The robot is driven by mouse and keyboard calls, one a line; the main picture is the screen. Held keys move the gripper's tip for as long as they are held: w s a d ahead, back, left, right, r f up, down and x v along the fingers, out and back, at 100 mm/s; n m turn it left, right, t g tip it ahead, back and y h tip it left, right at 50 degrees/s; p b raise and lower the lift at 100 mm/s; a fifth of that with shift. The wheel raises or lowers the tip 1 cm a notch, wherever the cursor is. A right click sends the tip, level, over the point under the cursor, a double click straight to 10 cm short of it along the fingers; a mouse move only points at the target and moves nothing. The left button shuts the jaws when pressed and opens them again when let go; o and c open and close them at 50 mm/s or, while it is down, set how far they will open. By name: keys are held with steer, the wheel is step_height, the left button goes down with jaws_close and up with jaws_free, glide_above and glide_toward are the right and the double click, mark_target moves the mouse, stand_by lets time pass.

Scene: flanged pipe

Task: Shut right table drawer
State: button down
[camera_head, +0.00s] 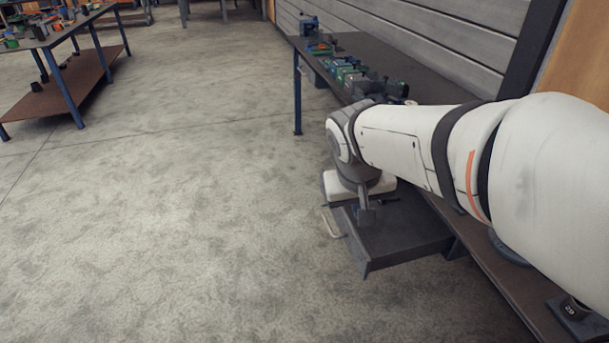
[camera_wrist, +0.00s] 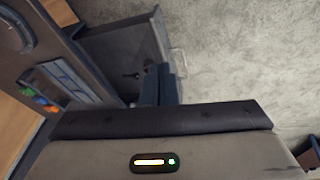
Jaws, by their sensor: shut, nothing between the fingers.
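The right table drawer (camera_head: 408,243) is a dark grey tray standing pulled out from under the workbench. Its pale bar handle (camera_head: 332,224) is on the front, facing left. The drawer also shows in the wrist view (camera_wrist: 112,48), with its handle (camera_wrist: 178,62) to the right. My gripper (camera_head: 367,217) points down by the front end of the drawer, and its fingers are shut and empty. In the wrist view the fingers (camera_wrist: 160,88) overlap the drawer's front wall; I cannot tell whether they touch it. My arm hides part of the drawer and bench.
The dark workbench (camera_head: 372,46) runs along the wall with green and blue parts (camera_head: 345,72) on top. A small dark item (camera_wrist: 134,75) shows in the drawer. Another table (camera_head: 75,41) stands at the far left. The concrete floor left of the drawer is clear.

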steer(key=w+a+f+t+h+b, duration=0.2)
steer(key=w+a+f+b, duration=0.5)
steer(key=w+f+b, duration=0.3)
steer(key=w+a+f+t+h+b, duration=0.1)
steer(key=w+a+f+b, duration=0.6)
steer(key=w+f, duration=0.4)
steer(key=w+d+f+b, duration=0.4)
steer(key=d+f, duration=0.3)
steer(key=d, duration=0.1)
steer(key=shift+w+d+f+n, duration=0.2)
steer(key=shift+d+n, duration=0.1)
steer(key=shift+d, duration=0.1)
steer(key=shift+d, duration=0.1)
